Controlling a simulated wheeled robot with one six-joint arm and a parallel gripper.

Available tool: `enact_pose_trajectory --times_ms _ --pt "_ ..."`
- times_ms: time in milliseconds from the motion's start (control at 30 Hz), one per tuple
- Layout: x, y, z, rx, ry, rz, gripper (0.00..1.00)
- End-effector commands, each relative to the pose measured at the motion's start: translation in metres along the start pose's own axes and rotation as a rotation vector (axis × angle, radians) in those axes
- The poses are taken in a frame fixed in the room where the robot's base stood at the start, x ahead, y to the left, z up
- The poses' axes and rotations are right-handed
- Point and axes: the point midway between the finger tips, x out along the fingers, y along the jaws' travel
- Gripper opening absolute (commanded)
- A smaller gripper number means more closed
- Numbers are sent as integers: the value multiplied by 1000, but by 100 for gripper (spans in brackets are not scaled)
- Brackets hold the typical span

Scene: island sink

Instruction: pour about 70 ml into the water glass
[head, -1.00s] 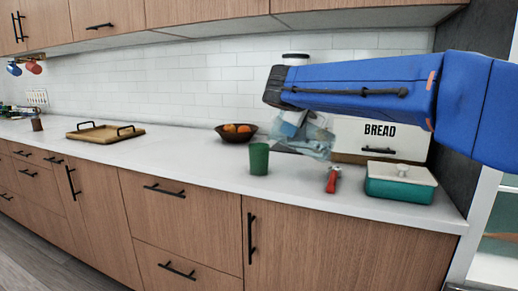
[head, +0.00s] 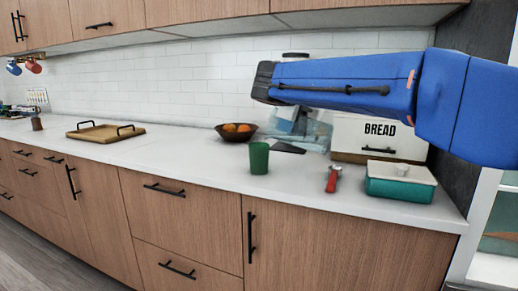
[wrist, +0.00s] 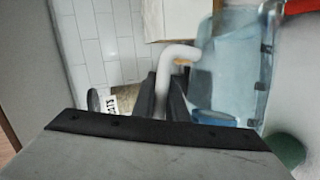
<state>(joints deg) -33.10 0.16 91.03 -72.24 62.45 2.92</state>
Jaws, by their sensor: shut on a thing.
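A clear bluish pitcher (head: 316,134) hangs under my arm in the head view, in front of the bread box, partly hidden by the arm. In the wrist view the pitcher (wrist: 234,70) fills the right side, with blue water low in it. My gripper (wrist: 170,98) is shut on its white curved handle (wrist: 178,55). A green tumbler (head: 259,158), the only drinking glass I see, stands upright on the counter, left of and nearer than the pitcher. Its green side shows blurred at the wrist view's lower right (wrist: 286,150). Its contents are hidden.
The bread box (head: 350,137) is at the back right. Counter left of the tumbler is clear up to a wooden tray (head: 92,136).

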Motion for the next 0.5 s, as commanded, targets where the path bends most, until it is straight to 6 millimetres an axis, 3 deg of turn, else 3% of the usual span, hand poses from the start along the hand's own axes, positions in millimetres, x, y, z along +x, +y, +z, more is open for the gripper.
enact_pose_trajectory --times_ms 500 --pt "-6 5 -12 -50 -11 23 0"
